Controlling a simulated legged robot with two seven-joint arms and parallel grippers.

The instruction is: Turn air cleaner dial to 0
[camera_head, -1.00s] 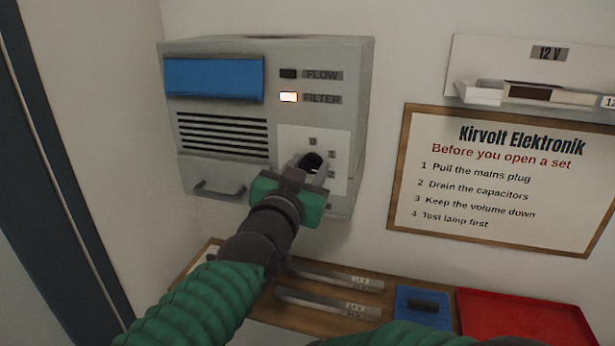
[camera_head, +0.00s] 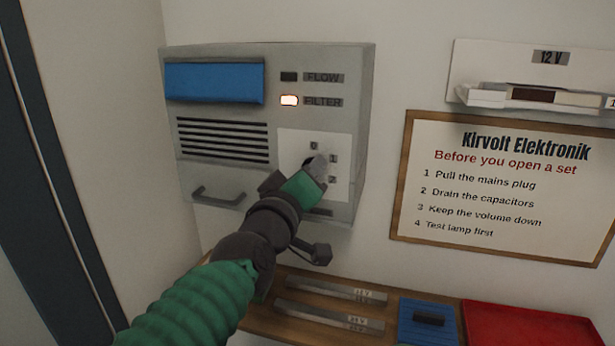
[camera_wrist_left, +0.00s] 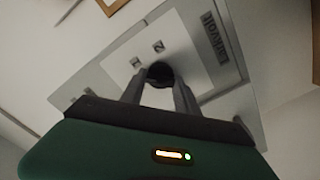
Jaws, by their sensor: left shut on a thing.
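The air cleaner (camera_head: 225,110) is a grey box on the wall with a blue panel, a vent and a white dial plate (camera_head: 325,145) marked with numbers. My left gripper (camera_head: 316,166) is at the dial plate and hides most of the dial in the head view. In the left wrist view the dark round dial (camera_wrist_left: 160,73) sits between the two fingers of my left gripper (camera_wrist_left: 160,88), which is shut on it. The dial's pointer direction cannot be made out. My right gripper is not in view.
The filter lamp (camera_head: 289,100) is lit and the flow lamp (camera_head: 288,77) is dark. A drawer handle (camera_head: 217,196) is left of my arm. A framed sign (camera_head: 500,185) hangs at right. Below are a wooden board (camera_head: 262,328), a blue box (camera_head: 428,320) and a red tray (camera_head: 525,325).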

